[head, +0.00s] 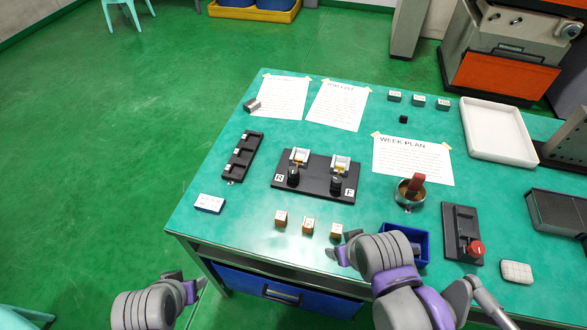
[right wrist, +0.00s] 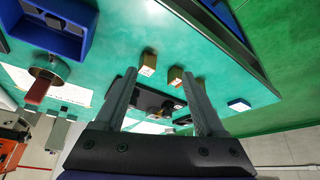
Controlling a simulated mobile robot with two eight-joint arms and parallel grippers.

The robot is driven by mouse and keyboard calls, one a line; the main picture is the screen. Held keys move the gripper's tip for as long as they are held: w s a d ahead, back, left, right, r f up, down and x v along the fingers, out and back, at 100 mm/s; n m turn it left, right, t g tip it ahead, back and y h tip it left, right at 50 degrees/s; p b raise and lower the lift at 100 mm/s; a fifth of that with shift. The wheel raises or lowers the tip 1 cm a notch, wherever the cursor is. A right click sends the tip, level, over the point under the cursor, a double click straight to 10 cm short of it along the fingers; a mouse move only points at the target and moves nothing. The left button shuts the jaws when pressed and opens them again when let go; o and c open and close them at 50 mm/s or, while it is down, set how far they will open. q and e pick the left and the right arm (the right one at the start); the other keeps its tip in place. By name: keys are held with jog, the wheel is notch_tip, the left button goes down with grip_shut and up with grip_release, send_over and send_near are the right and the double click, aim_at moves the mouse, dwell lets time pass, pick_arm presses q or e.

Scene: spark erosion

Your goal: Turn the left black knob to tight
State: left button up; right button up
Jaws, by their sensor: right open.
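A black plate (head: 314,188) lies flat on the green table in the head view, with two black knobs and two metal-and-white fittings. The left black knob (head: 293,178) is beside the white R label; the right black knob (head: 335,186) is beside the F label. My right gripper (head: 339,249) is open and empty, near the front of the table, in front of the plate. In the right wrist view its two fingers (right wrist: 163,105) are apart, with the plate's dark parts showing between them. My left gripper (head: 189,282) appears open and empty, off the table's front-left corner.
Several small wooden blocks (head: 308,225) stand between the plate and the front edge. A blue bin (head: 421,262) is beside my right arm. A metal cup (head: 408,198) with a red-handled thing and a black base with a red knob (head: 474,248) are to the right.

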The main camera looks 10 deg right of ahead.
jog(key=w+a+r+n+g, duration=0.1)
jog(key=w+r+n, duration=0.4)
jog(key=w, duration=0.5)
jog(key=n+g+b, duration=0.2)
jog(key=n+g, duration=0.2)
jog(key=n, duration=0.5)
send_over(293, 170)
notch_tip(293, 170, down, 11)
jog(key=shift+r+b, duration=0.15)
jog(key=shift+b, duration=0.35)
grip_shut()
